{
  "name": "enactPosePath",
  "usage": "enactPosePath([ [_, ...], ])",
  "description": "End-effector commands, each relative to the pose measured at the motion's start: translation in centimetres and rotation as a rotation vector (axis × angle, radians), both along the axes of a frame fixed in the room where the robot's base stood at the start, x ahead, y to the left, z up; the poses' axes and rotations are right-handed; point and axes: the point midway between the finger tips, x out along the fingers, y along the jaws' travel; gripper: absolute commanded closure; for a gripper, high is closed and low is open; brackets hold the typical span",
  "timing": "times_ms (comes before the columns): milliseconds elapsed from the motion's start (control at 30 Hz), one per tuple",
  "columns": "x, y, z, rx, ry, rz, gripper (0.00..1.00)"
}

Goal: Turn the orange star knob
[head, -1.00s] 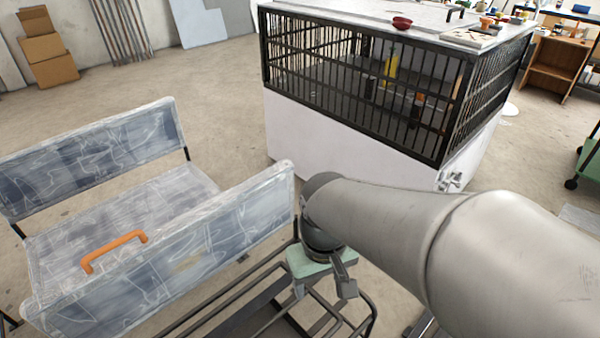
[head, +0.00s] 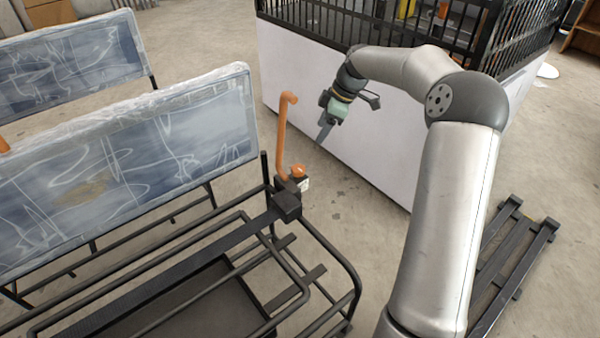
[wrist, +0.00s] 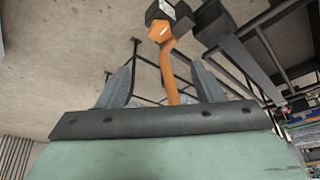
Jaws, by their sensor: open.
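The orange star knob (head: 298,171) sits on a small dark block at the corner of the black tube frame, beside the foot of an upright orange bar (head: 282,130). My gripper (head: 322,122) is open and empty, above and to the right of the knob, apart from it. In the wrist view the knob (wrist: 161,31) shows near the top, beyond the fingertips. The orange bar (wrist: 170,75) appears between the two spread fingers of my gripper (wrist: 164,72) there; I cannot tell how far away it is.
A plastic-wrapped seat back (head: 130,160) stands left of the knob. The black tube frame (head: 345,270) lies below it. A white-based cage (head: 310,90) stands behind my gripper. A dark slatted pallet (head: 520,240) lies on the floor at right. Bare floor (head: 345,180) lies right of the knob.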

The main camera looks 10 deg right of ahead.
Motion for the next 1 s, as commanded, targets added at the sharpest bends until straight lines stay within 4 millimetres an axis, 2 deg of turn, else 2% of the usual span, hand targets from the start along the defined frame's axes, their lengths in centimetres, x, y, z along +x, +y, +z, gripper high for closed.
enactPosePath([
  [600, 1.4, 4.8, -12.1, -0.002, 0.004, 0.000, 0.39],
  [800, 1.7, 5.7, -14.4, -0.002, 0.003, -0.001, 0.39],
  [1000, 1.8, 6.1, -15.1, -0.003, 0.002, -0.003, 0.39],
])
